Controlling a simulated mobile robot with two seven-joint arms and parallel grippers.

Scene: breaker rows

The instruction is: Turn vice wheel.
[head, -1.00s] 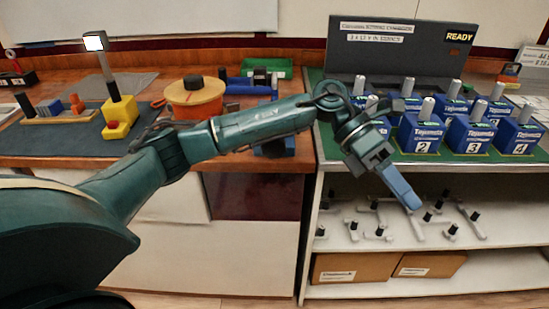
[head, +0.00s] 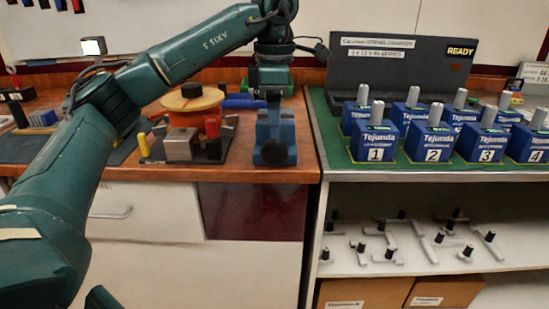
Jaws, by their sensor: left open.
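The blue vice (head: 286,155) stands at the front edge of the wooden bench, left of the shelf unit. A dark round part, which looks like its wheel (head: 273,153), faces me low on its front. My left gripper (head: 272,112) points straight down directly above and in front of the vice. My right gripper is not in view.
An orange round drum (head: 193,104) and a dark fixture with a metal block (head: 180,146) stand left of the vice. Numbered blue Tejunda units (head: 376,142) fill the green mat at right. White crank-like parts lie on the shelf (head: 335,257) below.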

